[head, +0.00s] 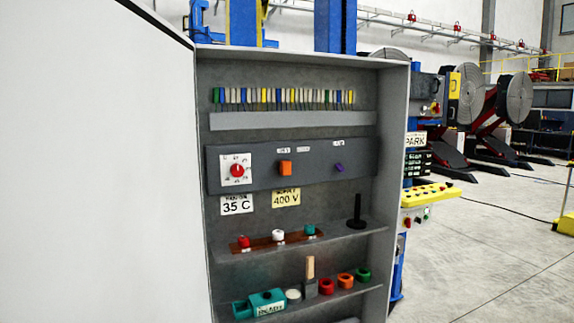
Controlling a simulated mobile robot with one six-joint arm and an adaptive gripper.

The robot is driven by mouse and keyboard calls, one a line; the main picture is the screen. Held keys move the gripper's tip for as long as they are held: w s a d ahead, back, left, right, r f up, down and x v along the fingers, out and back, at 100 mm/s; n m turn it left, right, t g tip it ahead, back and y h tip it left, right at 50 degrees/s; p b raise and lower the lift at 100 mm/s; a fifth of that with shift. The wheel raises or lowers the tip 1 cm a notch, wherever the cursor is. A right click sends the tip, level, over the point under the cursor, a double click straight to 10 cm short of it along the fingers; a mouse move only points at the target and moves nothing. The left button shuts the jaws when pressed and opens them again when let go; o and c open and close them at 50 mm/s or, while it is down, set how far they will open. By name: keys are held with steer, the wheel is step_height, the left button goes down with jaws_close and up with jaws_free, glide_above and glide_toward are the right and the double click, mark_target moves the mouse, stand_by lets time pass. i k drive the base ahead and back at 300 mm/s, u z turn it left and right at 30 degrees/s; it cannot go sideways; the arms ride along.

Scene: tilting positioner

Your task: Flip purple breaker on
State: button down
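The purple breaker (339,168) is a small purple toggle at the right of a dark grey panel strip (312,172) inside an open cabinet. A small white label sits above it. It looks tilted, but it is too small to tell whether it is on or off. My gripper is not in view, and nothing touches the breaker.
On the same strip are an orange switch (285,168) and a red rotary knob (237,170). Below are two shelves with coloured items and a black upright post (357,211). A large white panel (95,170) fills the left. Open floor (490,230) lies right.

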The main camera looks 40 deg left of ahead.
mark_target(339, 166)
steer(key=u, duration=0.35)
steer(key=i, duration=0.5)
steer(key=u, duration=1.5)
steer(key=i, duration=0.5)
steer(key=z, duration=0.1)
